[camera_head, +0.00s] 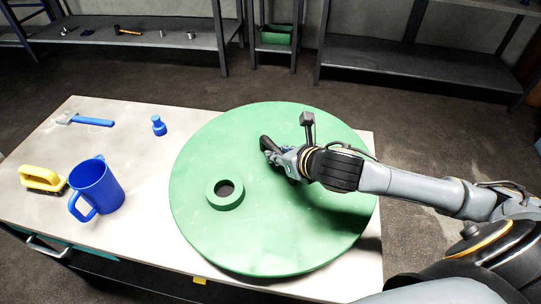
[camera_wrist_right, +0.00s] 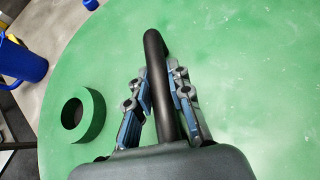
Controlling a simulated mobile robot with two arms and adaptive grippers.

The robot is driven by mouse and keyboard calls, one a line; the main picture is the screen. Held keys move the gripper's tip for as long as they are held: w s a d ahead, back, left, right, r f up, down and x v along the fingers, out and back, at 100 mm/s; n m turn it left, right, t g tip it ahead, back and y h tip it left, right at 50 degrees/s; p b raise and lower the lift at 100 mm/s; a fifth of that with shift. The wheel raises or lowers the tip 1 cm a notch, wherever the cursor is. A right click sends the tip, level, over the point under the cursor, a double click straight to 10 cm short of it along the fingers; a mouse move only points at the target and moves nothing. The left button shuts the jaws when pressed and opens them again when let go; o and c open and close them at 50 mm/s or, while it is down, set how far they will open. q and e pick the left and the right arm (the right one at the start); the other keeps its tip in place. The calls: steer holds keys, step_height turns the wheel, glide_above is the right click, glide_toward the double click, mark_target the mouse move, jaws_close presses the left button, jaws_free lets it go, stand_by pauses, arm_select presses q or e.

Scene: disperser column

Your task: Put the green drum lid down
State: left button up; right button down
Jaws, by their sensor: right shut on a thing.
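The green drum lid (camera_head: 275,235) is a large round disc at the right end of the table, with a raised ring around a dark hole left of its middle. It covers much of the table's right part; I cannot tell whether it touches the top. My right gripper (camera_head: 272,152) is over the lid, shut on its black handle. In the right wrist view the two fingers of the right gripper (camera_wrist_right: 164,85) close on both sides of the black handle (camera_wrist_right: 155,50), above the green lid (camera_wrist_right: 250,60). My left gripper is not in view.
Shelves (camera_head: 130,38) stand at the back. Bare table lies between the jug and the lid.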

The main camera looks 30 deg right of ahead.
mark_target(305, 189)
steer(key=shift+w+d+f, duration=0.3)
steer(key=shift+w+f, duration=0.05)
steer(key=shift+f, duration=0.05)
steer(key=shift+w+d+f+b, duration=0.1)
steer(key=shift+d+f+b, duration=0.1)
steer(key=shift+f, duration=0.75)
steer(key=shift+w+d+f+b, duration=0.1)
steer(key=shift+f+b, duration=0.05)
steer(key=shift+f, duration=0.8)
steer(key=c, duration=1.3)
jaws_free()
steer(key=shift+s+f, duration=0.1)
steer(key=shift+s, duration=0.05)
steer(key=shift+o, duration=0.4)
steer(key=v, duration=0.8)
steer(key=shift+s, duration=0.35)
steer(key=s+r+p, duration=0.1)
steer(key=r+p, duration=0.1)
steer(key=p, duration=0.1)
steer(key=shift+s+d, duration=0.15)
steer(key=shift+s, duration=0.05)
steer(key=shift+s+r+p, duration=0.2)
steer(key=shift+s+p, duration=0.25)
steer(key=shift+p, duration=0.1)
steer(key=shift+s, duration=0.2)
